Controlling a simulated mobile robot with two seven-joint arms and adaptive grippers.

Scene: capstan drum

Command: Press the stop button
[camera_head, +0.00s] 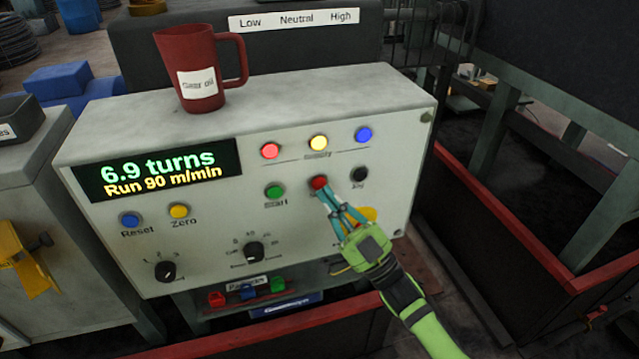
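A red button (319,182) sits on the front of the grey control panel (300,225), between the green Start button (275,192) and the black Joy knob (359,174). Its label is hidden by my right gripper (328,195). That gripper's fingers look drawn together, with their tips at the lower edge of the red button. I cannot tell whether they touch it. The display (158,170) reads 6.9 turns and Run 90 m/min. My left gripper is not in view.
Red (270,151), yellow (318,143) and blue (363,134) lights are above. A yellow part (367,214) is partly behind my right gripper. A red Gear oil mug (197,60) stands on the panel top. Reset (130,220) and Zero (179,210) buttons are left.

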